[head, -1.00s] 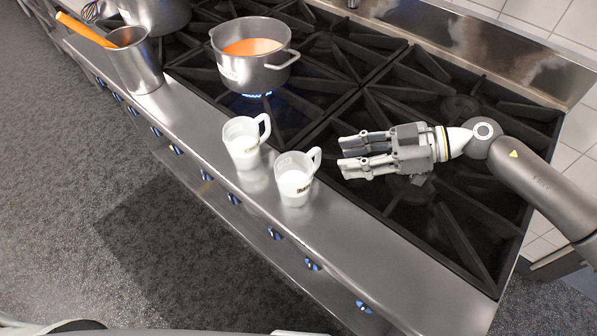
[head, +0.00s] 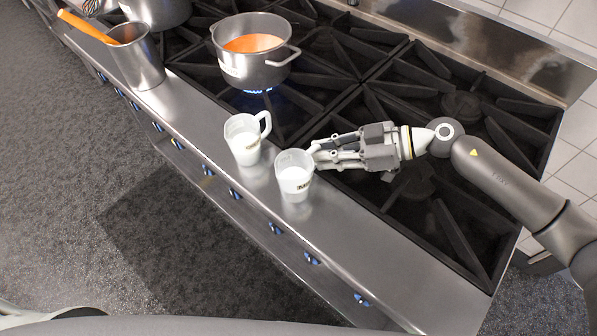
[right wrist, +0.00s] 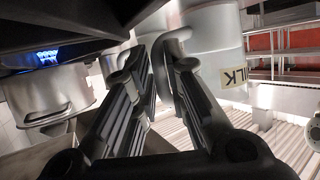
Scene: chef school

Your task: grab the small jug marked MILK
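Two white jugs with dark-lettered labels stand on the steel front ledge of the stove. The nearer jug (head: 294,180) is the one at my right gripper; its lettering is too small to read in the head view. In the right wrist view a white jug (right wrist: 213,50) shows a label ending in "LK", partly cut off from sight. My right gripper (head: 318,155) is at the nearer jug's handle, fingers apart. In the wrist view, a handle (right wrist: 172,45) shows between the fingertips, not clamped. My left gripper is not in view.
The other white jug (head: 245,140) stands close by to the left. A steel pot (head: 250,72) with orange contents sits over a blue flame behind. A steel container (head: 138,62) with an orange-handled tool is at left. Black grates lie beneath my right arm.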

